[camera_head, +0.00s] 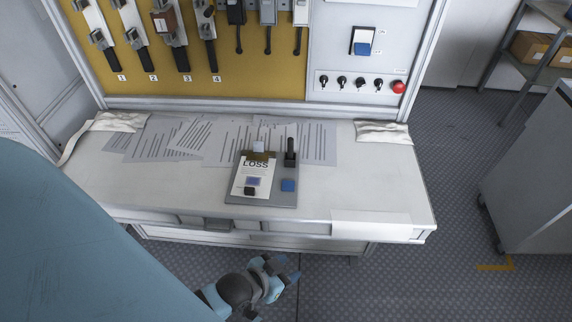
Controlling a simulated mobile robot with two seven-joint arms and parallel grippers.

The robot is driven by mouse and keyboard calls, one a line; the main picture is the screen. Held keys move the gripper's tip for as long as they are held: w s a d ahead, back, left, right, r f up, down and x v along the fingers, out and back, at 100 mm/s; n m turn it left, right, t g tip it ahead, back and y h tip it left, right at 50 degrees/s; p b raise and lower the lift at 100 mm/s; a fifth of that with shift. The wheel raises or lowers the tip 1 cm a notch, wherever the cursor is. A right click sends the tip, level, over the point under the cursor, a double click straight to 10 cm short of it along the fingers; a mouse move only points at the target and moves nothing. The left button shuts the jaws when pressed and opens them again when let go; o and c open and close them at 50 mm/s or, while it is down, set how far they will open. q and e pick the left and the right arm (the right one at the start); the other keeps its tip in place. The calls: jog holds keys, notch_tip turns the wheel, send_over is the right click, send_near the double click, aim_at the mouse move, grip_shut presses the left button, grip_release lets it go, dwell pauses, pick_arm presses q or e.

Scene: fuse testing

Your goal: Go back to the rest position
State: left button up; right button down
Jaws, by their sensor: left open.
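My left gripper (288,270) is open and looks empty. It is at the bottom centre of the head view, in front of the white workbench (385,185) and apart from it in the picture. My large blue arm comes in from the left and covers the lower left of the view. My right gripper is not in view.
A grey test board (270,198) with a "LOSS" card, a black lever and a blue button lies on the bench over printed sheets (185,135). Behind stands a yellow panel (265,72) with numbered switches. A red button (398,87) is right of it. A grey cabinet (525,170) stands at right; floor between is clear.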

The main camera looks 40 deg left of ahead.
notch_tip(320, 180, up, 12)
jog(key=p, duration=1.2)
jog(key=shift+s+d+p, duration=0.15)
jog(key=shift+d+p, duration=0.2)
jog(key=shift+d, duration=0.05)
